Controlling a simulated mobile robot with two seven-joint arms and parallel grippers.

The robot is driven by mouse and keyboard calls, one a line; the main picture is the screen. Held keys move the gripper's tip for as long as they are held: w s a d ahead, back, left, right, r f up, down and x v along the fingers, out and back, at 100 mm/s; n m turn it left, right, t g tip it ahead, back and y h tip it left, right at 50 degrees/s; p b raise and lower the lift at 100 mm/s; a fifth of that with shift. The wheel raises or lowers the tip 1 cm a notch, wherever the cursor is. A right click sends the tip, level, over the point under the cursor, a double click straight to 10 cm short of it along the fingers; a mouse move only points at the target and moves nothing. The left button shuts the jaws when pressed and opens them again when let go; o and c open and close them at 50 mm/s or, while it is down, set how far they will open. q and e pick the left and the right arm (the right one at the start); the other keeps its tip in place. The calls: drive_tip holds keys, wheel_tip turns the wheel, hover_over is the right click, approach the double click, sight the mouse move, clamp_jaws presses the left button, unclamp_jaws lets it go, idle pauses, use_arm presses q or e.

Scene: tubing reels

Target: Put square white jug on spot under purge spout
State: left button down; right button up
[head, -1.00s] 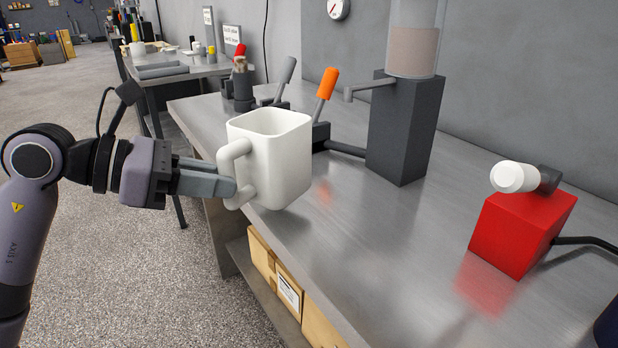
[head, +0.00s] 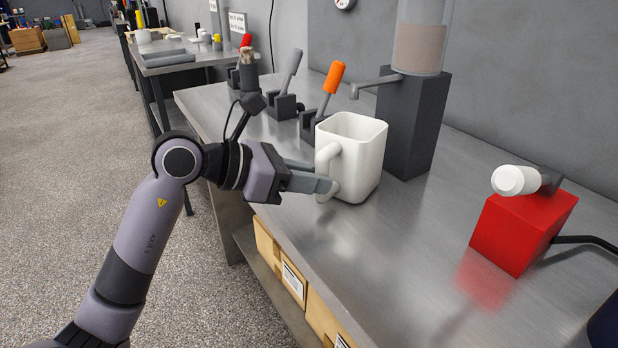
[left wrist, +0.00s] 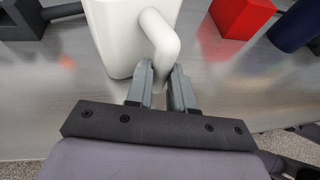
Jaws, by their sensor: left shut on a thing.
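The square white jug (head: 362,158) is upright in front of the dark dispenser column (head: 414,125) on the metal bench. My left gripper (head: 328,188) is shut on the lower part of its handle. The handle also shows between the fingers in the left wrist view, where the jug (left wrist: 115,35) fills the upper middle. I cannot tell whether the jug's base touches the bench. The grey purge spout (head: 372,84) juts left from the column, above and behind the jug. The spot under it is hidden behind the jug. My right gripper is not in view.
Levers with orange (head: 335,76) and grey (head: 292,62) handles stand at the bench's back left. A red block (head: 523,230) with a white cylinder (head: 514,180) sits at the right. The bench front (head: 400,275) is clear.

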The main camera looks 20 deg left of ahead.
use_arm(q)
drive_tip(key=shift+f, duration=0.15)
drive_tip(key=c, duration=1.4)
unclamp_jaws()
drive_tip(key=shift+f, duration=0.15)
drive_tip(key=o, duration=0.4)
drive_tip(key=shift+r, duration=0.2)
drive_tip(key=shift+s+a+r, duration=0.1)
drive_tip(key=shift+a, duration=0.1)
drive_tip(key=v, duration=1.1)
drive_tip(key=shift+s+a+r+b, duration=0.1)
drive_tip(key=shift+s+a+b, duration=0.1)
drive_tip(key=shift+b, duration=0.2)
